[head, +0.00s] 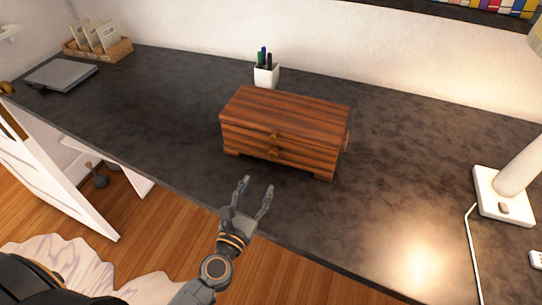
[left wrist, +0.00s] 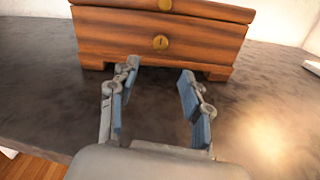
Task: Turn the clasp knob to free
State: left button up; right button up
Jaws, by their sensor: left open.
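A wooden box (head: 287,125) with reddish-brown striped grain stands on the dark desk in the head view, its lid down. On its front are a small brass clasp knob (head: 273,135) and a second brass piece (head: 274,153) below it. In the left wrist view a round brass plate with a dark mark (left wrist: 161,42) shows on the box front, and another brass piece (left wrist: 165,5) is cut by the top edge. My left gripper (head: 256,188) is open and empty, in front of the box and apart from it. My right gripper is not in view.
The dark desk (head: 400,180) is clear around the box. A white pen cup (head: 266,75) stands behind it. A lamp base (head: 503,196) with a cord is at the right. A laptop (head: 61,75) and a wooden organizer (head: 98,45) are at the far left.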

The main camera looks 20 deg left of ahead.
aim_at(272, 156)
pick_arm(q)
jog(key=w+p, duration=0.1)
jog(key=w, duration=1)
jog(key=shift+w+d+p, duration=0.2)
jog(key=shift+p, duration=0.1)
grip_shut()
